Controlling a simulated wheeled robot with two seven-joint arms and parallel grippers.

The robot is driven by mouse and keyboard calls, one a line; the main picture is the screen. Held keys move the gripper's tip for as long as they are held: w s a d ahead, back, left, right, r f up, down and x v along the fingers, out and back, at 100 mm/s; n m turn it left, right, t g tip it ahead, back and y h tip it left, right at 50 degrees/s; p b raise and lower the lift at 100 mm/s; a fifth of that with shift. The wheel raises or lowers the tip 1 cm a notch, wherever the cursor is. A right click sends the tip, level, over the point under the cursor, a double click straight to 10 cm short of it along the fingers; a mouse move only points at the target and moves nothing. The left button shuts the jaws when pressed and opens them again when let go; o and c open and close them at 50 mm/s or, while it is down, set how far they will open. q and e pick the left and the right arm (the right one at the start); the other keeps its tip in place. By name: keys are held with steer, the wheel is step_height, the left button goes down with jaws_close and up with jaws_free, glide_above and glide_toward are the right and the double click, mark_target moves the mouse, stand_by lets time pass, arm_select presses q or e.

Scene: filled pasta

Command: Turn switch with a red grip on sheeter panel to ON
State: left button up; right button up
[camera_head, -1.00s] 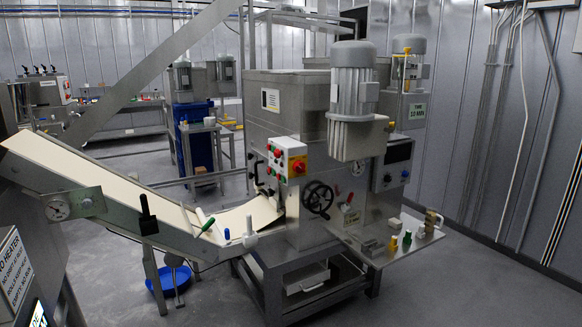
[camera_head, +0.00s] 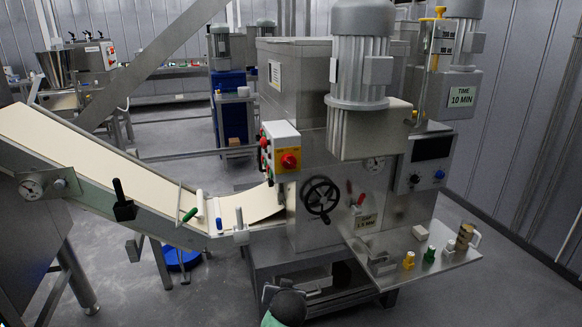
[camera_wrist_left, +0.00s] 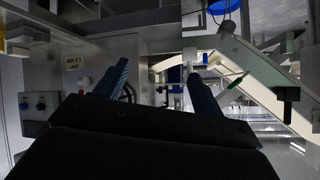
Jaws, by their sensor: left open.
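The red rotary grip (camera_head: 290,160) sits on the yellow plate on the side of a white control box (camera_head: 281,138), fixed to the sheeter's left side. The box's front has several red and green buttons. Which way the grip points is too small to tell. My left gripper shows in the left wrist view (camera_wrist_left: 160,85), its two blue-grey fingers apart with nothing between them. That view looks upside down at the machine. The red grip cannot be made out there. My right gripper is out of view.
A black handwheel (camera_head: 320,199) and a small red-handled lever (camera_head: 349,187) are on the machine's front below the box. A shelf (camera_head: 440,262) with small coloured pieces juts out at right. A sloping conveyor (camera_head: 90,160) runs in from the left. The floor at right is clear.

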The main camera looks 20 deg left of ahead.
arm_select(q)
steer(key=w+a+r+n+t+y, duration=0.1)
steer(key=w+r+t+y, duration=0.2)
steer(key=w+r, duration=1.1)
steer(key=n+t+y+p, duration=0.1)
steer(key=t, duration=0.2)
glide_toward(290, 165)
steer(key=w, duration=0.2)
steer(key=p+x, duration=0.1)
steer(key=x, duration=0.2)
steer(key=p+x, duration=0.1)
steer(key=x, duration=0.2)
steer(key=shift+a+r, duration=0.1)
steer(key=shift+a, duration=0.3)
steer(key=shift+w+a+p, duration=0.25)
steer(key=shift+w+p, duration=0.05)
steer(key=shift+w, duration=0.1)
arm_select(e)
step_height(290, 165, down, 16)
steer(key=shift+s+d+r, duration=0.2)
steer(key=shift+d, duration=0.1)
arm_select(q)
steer(key=c, duration=1)
